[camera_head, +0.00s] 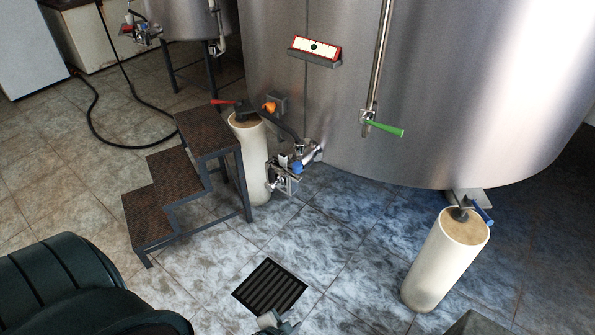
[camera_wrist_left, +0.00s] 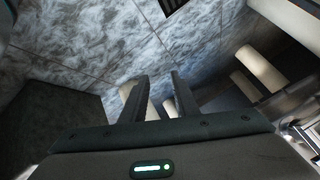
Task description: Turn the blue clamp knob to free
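A small blue knob (camera_head: 297,167) shows on the metal valve fitting (camera_head: 288,178) at the foot of the large steel tank (camera_head: 430,90), in the head view. A second blue part, a lever-like handle (camera_head: 482,213), sits by the top of the white leg at the right. I cannot tell a clamp's position from here. My left gripper (camera_head: 274,322) shows only in part at the bottom edge, below and apart from the valve. In the left wrist view its two dark fingers (camera_wrist_left: 160,88) stand apart with nothing clearly between them. My right gripper is not seen.
Brown steps (camera_head: 172,190) stand left of the valve, close to a white leg (camera_head: 251,160). A floor drain (camera_head: 270,287) lies below the valve. A green handle (camera_head: 386,129) hangs on the tank's pipe. The tiled floor between the legs is clear.

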